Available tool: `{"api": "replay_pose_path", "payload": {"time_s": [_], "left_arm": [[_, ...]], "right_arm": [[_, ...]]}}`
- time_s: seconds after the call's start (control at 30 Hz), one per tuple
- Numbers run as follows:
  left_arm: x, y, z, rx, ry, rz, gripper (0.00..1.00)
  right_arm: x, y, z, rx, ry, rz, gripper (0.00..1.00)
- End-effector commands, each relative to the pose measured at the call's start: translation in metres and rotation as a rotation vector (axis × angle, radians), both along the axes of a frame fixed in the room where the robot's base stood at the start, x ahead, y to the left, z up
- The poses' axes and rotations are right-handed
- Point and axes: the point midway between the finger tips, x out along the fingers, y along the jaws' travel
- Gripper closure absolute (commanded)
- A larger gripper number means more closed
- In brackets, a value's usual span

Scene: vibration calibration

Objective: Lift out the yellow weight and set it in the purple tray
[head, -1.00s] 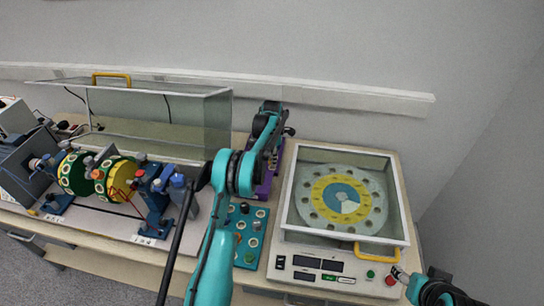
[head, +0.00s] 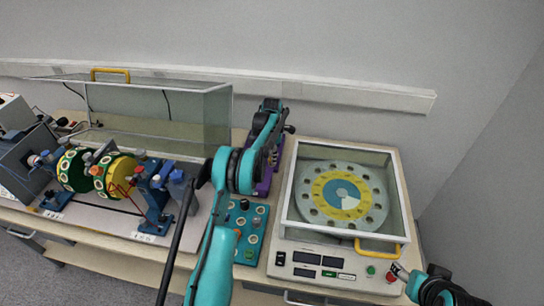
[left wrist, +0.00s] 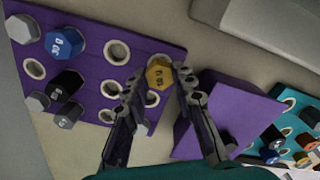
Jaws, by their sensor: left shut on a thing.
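The yellow weight (left wrist: 158,76) is a small hexagonal piece with dark markings on top. My left gripper (left wrist: 162,82) is shut on it, one finger on each side, in the left wrist view. The weight is over the edge of the purple tray (left wrist: 98,75); whether its lower end is in a hole is hidden. The tray has round pale-rimmed holes and holds a blue weight (left wrist: 65,43) and several black and grey ones. In the head view the purple tray (head: 263,186) is mostly hidden behind my left arm. My right gripper (head: 398,272) is at the lower right, by the red button (head: 391,277).
A purple block (left wrist: 226,118) stands right of the yellow weight. A teal rack (left wrist: 285,118) with small parts is beyond it. In the head view, a glass-lidded machine (head: 290,215) is right of the tray, and a rotor rig (head: 118,178) is at left.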

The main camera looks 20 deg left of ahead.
Motion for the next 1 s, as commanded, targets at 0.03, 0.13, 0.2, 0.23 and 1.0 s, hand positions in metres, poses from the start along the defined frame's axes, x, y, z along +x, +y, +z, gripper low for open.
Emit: {"api": "replay_pose_path", "payload": {"time_s": [0.03,0.13,0.2,0.23,1.0], "left_arm": [[0.0,0.0,0.0,0.0,0.0,0.0,0.85],[0.0,0.0,-0.001,0.0,0.0,0.0,0.85],[0.0,0.0,-0.002,0.0,0.0,0.0,0.85],[0.0,0.0,-0.003,0.0,0.0,0.0,0.85],[0.0,0.0,-0.013,0.0,0.0,0.0,0.85]], "right_arm": [[0.0,0.0,0.0,0.0,0.0,0.0,0.41],[0.0,0.0,-0.001,0.0,0.0,0.0,0.41],[0.0,0.0,-0.001,0.0,0.0,0.0,0.41],[0.0,0.0,-0.002,0.0,0.0,0.0,0.41],[0.0,0.0,-0.009,0.0,0.0,0.0,0.41]]}}
